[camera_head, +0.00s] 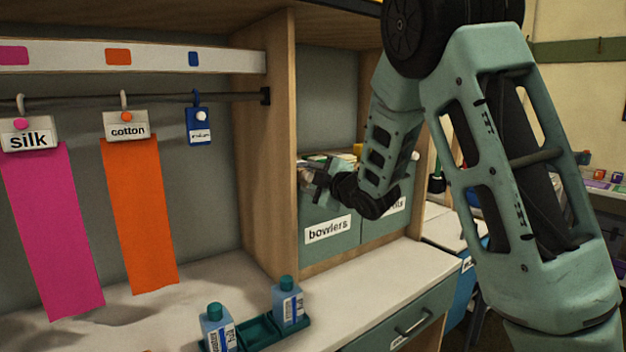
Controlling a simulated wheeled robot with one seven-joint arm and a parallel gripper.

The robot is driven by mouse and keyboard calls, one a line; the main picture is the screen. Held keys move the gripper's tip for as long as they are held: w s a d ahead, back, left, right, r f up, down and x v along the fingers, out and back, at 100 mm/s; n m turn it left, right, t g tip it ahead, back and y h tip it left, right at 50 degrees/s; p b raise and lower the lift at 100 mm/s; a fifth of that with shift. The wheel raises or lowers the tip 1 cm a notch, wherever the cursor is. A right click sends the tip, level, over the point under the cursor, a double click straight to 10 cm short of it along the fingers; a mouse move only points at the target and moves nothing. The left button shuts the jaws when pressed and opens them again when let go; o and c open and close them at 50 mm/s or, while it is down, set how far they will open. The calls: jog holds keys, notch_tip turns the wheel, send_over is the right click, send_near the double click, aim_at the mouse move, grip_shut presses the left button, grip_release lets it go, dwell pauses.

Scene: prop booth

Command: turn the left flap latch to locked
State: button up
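I cannot make out the left flap latch or its flap in the head view. My arm reaches in from the upper right and bends down toward the cubby. My own arm hides much of the area to the right of the cubby.
A wooden divider (266,150) stands left of the bins. A pink strip (55,230) and an orange strip (142,215) hang from a rail (160,101). A drawer (400,318) is below.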

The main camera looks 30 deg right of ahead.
jog(key=s+r+b, duration=0.1)
jog(key=s+b, duration=0.7)
jog(key=s, duration=0.9)
jog(key=shift+s+d, duration=0.2)
jog(key=shift+d, duration=0.15)
jog(key=shift+r, duration=0.1)
